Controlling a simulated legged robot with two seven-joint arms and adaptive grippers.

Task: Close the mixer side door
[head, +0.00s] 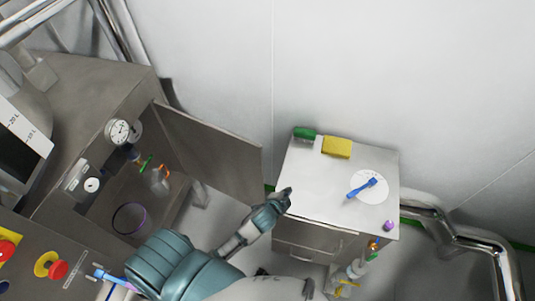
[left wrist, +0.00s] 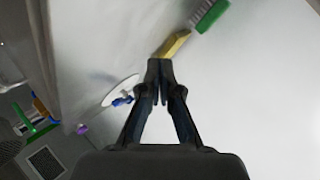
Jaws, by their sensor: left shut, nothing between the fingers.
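The mixer side door (head: 213,155) is a flat grey-brown panel hinged on the mixer cabinet (head: 105,85). It stands wide open, swung out to the right, and the cabinet's inside shows. My left gripper (head: 287,191) is shut and empty. In the head view it appears just right of and below the door's free edge, by the front left of the small table; I cannot tell whether it touches either. In the left wrist view the shut fingers (left wrist: 160,82) show with nothing between them, and the door cannot be made out. My right gripper is not in view.
The small table (head: 310,180) holds a green brush (head: 304,133), a yellow sponge (head: 337,147), and a white disc (head: 376,193) with a blue tool (head: 362,187). Bottles stand below its right front. Steel pipes (head: 480,243) run at right. Red buttons (head: 55,269) sit at lower left.

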